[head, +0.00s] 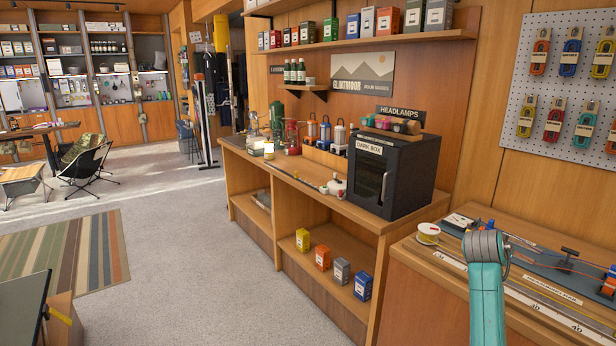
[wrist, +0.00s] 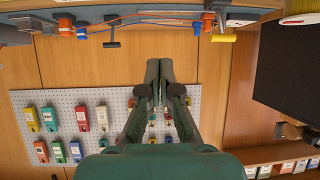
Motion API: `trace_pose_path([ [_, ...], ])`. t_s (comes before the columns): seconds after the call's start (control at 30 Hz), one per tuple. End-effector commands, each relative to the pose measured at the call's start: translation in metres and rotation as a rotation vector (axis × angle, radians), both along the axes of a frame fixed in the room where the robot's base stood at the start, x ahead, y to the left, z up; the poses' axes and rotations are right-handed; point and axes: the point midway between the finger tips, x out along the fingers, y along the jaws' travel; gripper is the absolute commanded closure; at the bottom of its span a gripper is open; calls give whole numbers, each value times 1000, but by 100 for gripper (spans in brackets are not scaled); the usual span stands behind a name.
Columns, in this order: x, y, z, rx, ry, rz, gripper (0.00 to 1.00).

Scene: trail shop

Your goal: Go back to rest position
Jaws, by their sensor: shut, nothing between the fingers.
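My gripper (wrist: 160,75) shows in the wrist view with its two dark green fingers together at the tips and nothing between them. It points over a workbench edge and a pegboard (wrist: 95,97), which appear upside down there. In the head view, part of my teal arm stands at the lower right in front of the workbench (head: 420,252); the fingers cannot be made out there. The task names no object.
A black dark box (head: 400,175) stands on the wooden counter (head: 330,205) to the left.

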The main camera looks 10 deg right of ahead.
Motion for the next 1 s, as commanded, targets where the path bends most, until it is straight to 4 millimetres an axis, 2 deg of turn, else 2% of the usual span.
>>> trace_pose_path([
  [0.27,-2,38,-61,-15,19,99,100],
  [0.47,-15,90,-129,-34,32,223,100],
  [0.7,-50,161,-204,-57,33,382,100],
  [0.87,-82,209,-244,-67,29,482,100],
  [1.0,-116,250,-271,-75,19,565,100],
])
